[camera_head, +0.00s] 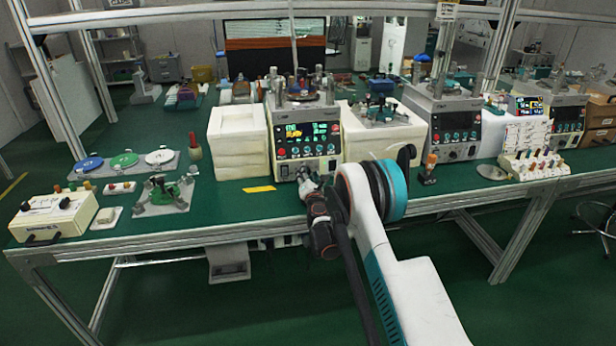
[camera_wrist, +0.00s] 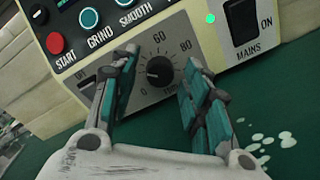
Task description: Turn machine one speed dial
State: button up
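The speed dial (camera_wrist: 160,71) is a black round knob on a pale scale plate on the lower front panel in the wrist view. The numbers 60 and 80 show above it and a 0 below. A small white mark shows at the knob's left side. My gripper (camera_wrist: 161,60) is open, with one teal-and-grey finger on each side of the dial. A gap shows between each finger and the knob. In the head view my gripper (camera_head: 307,182) is at the lower front of the central machine (camera_head: 306,138), hiding the dial there.
A red START button (camera_wrist: 55,43), teal GRIND button (camera_wrist: 89,17), green light (camera_wrist: 210,18) and black MAINS switch (camera_wrist: 243,20) surround the dial plate. White blocks (camera_head: 238,145) stand left of the machine. A yellow strip (camera_head: 258,189) lies on the green bench in front.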

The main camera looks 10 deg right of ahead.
grip_shut()
jog(key=shift+m, duration=0.3)
jog(key=m, duration=1)
jog(key=shift+d+g+y, duration=0.1)
jog(key=shift+g+y, duration=0.2)
jog(key=shift+m, duration=1.7)
